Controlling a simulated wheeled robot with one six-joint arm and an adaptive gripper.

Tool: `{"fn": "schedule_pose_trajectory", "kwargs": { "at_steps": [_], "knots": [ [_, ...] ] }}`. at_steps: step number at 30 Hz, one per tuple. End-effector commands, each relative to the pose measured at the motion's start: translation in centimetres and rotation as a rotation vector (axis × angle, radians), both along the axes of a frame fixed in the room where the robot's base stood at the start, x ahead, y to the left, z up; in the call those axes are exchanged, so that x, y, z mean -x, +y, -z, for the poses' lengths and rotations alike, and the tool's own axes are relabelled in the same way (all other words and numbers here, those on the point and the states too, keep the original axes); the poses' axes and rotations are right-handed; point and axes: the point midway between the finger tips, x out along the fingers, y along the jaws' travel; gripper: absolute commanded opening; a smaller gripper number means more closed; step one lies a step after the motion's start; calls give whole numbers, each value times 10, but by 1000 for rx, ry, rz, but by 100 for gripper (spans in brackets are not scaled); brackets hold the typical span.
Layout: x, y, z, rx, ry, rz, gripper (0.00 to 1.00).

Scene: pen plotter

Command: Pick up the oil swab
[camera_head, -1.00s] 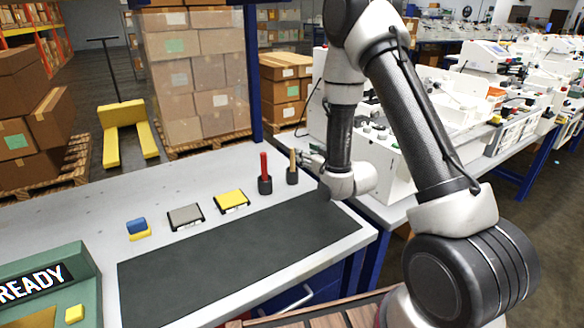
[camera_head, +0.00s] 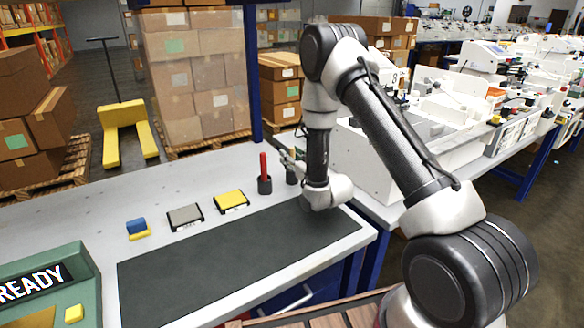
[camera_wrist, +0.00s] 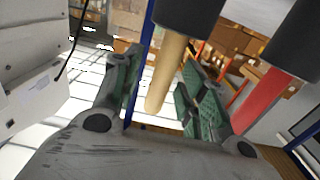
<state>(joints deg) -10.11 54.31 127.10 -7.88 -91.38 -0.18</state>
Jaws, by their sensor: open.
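A tan wooden handle stands upright in a small dark cup (camera_head: 291,178) at the back right of the bench. In the wrist view the tan handle (camera_wrist: 168,72) shows between my two green-padded fingers, with its dark cup (camera_wrist: 187,12) at the top. A red handle (camera_head: 263,165) stands in a second dark cup (camera_head: 265,185) just to the left. No label shows which one is the oil swab. My gripper (camera_head: 289,160) is open around the tan handle; I cannot see firm contact on both sides.
A dark mat (camera_head: 230,245) lies in front of the cups. A yellow pad (camera_head: 231,199), a grey pad (camera_head: 184,216) and a blue-and-yellow block (camera_head: 137,228) sit left of them. The red handle (camera_wrist: 258,100) is close beside my right finger in the wrist view. White machines (camera_head: 365,155) stand right.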

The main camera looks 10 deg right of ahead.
Motion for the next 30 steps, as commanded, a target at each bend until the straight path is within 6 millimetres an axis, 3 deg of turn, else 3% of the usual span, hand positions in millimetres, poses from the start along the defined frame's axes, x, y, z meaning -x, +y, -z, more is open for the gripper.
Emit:
{"fn": "schedule_pose_trajectory", "kwargs": {
  "at_steps": [3, 10, 22, 30],
  "knots": [
    [0, 0, 0, 0, 0, 0, 42],
    [0, 0, 0, 0, 0, 0, 0],
    [0, 0, -4, 0, -1, 0, 0],
    [0, 0, -37, -2, -5, 0, 0]
  ]
}}
